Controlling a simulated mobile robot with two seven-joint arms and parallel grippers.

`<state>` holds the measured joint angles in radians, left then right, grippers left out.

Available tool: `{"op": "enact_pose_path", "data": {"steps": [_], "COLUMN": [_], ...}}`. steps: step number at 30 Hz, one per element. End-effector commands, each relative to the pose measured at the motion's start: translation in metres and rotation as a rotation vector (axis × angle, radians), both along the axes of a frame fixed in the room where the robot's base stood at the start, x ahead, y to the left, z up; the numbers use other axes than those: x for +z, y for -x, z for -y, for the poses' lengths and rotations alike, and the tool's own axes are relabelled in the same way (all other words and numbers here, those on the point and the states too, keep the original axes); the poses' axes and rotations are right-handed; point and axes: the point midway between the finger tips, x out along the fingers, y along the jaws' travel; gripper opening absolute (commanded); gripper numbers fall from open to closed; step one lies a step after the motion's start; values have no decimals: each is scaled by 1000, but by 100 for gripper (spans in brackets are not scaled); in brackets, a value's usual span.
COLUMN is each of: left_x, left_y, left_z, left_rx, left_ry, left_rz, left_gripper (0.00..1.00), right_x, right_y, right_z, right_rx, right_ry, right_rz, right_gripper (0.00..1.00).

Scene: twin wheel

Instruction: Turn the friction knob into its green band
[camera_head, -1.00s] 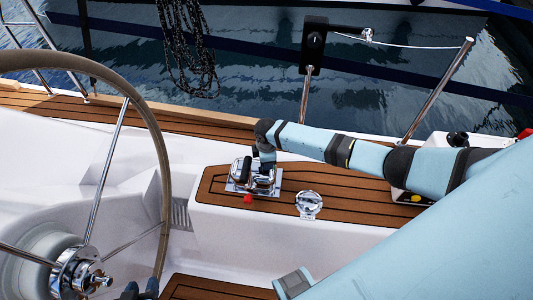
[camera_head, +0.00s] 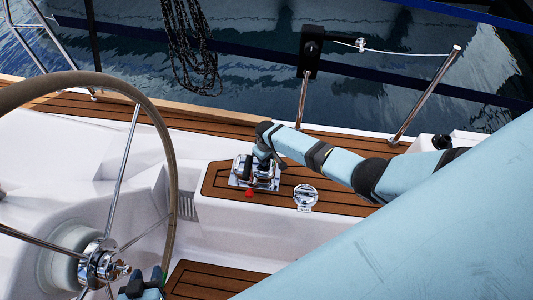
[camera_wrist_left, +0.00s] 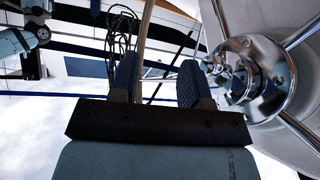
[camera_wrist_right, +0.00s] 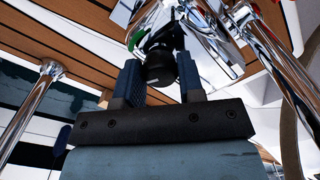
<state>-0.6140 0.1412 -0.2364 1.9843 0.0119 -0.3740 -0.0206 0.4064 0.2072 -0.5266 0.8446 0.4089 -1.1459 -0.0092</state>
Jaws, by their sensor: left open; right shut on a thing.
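The chrome wheel hub (camera_head: 100,264) is at lower left in the head view, with a small chrome knob (camera_head: 121,268) on its face. I cannot make out a green band on it. My left gripper (camera_head: 143,283) is open, right of and a little below the hub. In the left wrist view, its fingers (camera_wrist_left: 156,78) are apart, and the hub (camera_wrist_left: 262,80) with its protruding knob (camera_wrist_left: 213,65) lies to their right. My right gripper (camera_head: 264,158) is at the chrome lever unit (camera_head: 241,183). In the right wrist view, its fingers (camera_wrist_right: 160,80) are shut on a black grip (camera_wrist_right: 159,60).
The large wheel rim (camera_head: 168,150) stands close to the left gripper; in the left wrist view the rim (camera_wrist_left: 147,25) appears beyond the fingers. A red knob (camera_head: 249,193) and a round chrome fitting (camera_head: 305,196) are on the teak-topped console. A small green mark (camera_wrist_right: 137,37) shows near the black grip.

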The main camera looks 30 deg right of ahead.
Motion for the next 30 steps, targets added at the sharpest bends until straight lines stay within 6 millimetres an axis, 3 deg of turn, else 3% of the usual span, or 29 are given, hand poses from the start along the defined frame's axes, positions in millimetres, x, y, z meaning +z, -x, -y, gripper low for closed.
{"op": "enact_pose_path", "data": {"steps": [15, 30], "left_x": [35, 43], "left_y": [-2, -1], "left_z": [1, 0], "left_rx": [3, 3], "left_ry": [4, 3], "left_rz": [8, 4], "left_gripper": [43, 43], "right_x": [2, 0], "right_y": [1, 1], "right_z": [-2, -1], "right_rx": [-489, -820], "right_ry": [-2, 1], "right_rz": [-3, -3], "right_gripper": [12, 12]}}
